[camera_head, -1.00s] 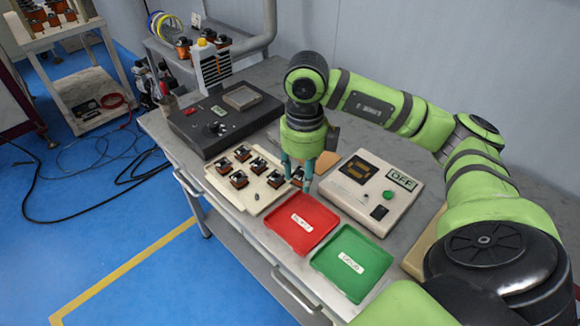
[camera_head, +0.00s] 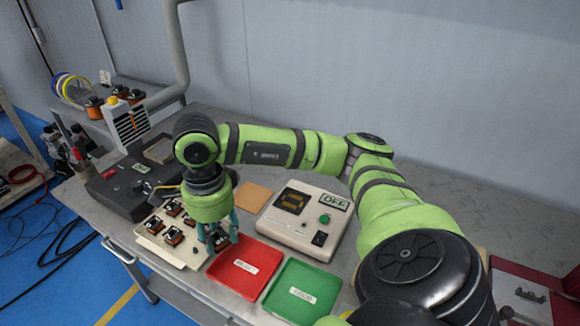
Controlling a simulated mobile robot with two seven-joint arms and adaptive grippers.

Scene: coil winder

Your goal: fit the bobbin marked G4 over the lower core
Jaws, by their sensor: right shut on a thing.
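My right gripper (camera_head: 219,250) points down at the right end of the cream tray (camera_head: 150,243), beside the red tray. It is shut on a small dark part (camera_head: 220,240), likely a bobbin, mostly hidden between the fingers. Several orange-and-black bobbins (camera_head: 173,236) sit on the cream tray to its left. Their marks are too small to read, so I cannot tell which is G4. I cannot make out the lower core for certain. My left gripper is not in view.
A red tray (camera_head: 262,252) and a green tray (camera_head: 322,278) lie at the front. Behind them stands a cream tester (camera_head: 285,228) reading OFF. A black device (camera_head: 108,196) stands back left, a tan pad (camera_head: 254,197) behind the gripper. Bench at right rear is clear.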

